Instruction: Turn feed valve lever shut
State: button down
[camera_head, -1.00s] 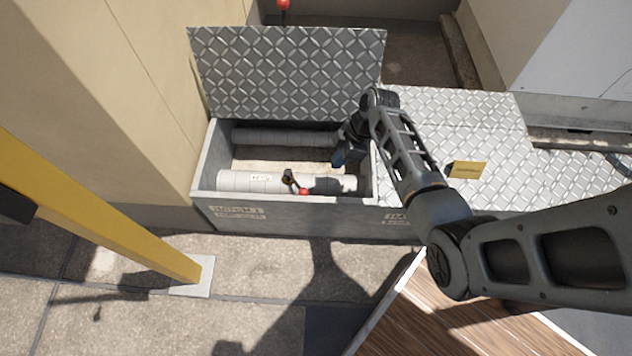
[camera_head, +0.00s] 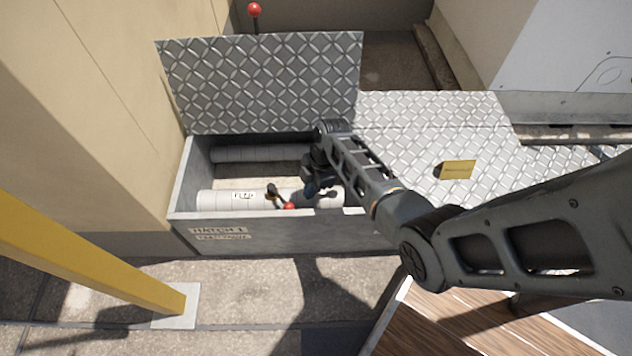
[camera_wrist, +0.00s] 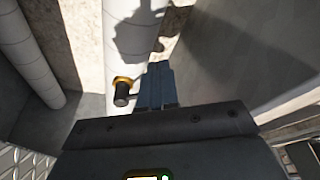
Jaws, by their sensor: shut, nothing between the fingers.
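The feed valve lever (camera_head: 280,200) has a dark arm and a red knob, and sits on a white pipe (camera_head: 215,201) with a small label inside the open hatch box. The red knob points toward the lower right. My gripper (camera_head: 311,190) is inside the box, just right of the lever, with a small gap showing between them. In the wrist view my gripper's fingers (camera_wrist: 157,82) are shut together and empty, over the pipe (camera_wrist: 138,35). A brass and black valve part (camera_wrist: 123,90) shows just left of the fingers. The red knob cannot be seen there.
The hatch box's front wall (camera_head: 275,234) stands close below my gripper. The raised tread-plate lid (camera_head: 265,82) is behind. A second pipe (camera_head: 260,154) runs along the back. A yellow post (camera_head: 90,255) stands at left; a wooden surface (camera_head: 450,325) lies below my arm.

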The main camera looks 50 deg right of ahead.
aim_at(281, 199)
jog(key=a, duration=0.1)
jog(key=w+a, duration=0.1)
jog(key=a, duration=0.1)
jog(key=shift+w+f+b, duration=0.15)
jog(key=shift+w+b, duration=0.05)
jog(key=shift+b, duration=0.1)
jog(key=shift+a, duration=0.1)
jog(key=shift+a+m+p, duration=0.2)
jog(key=shift+m+p, duration=0.2)
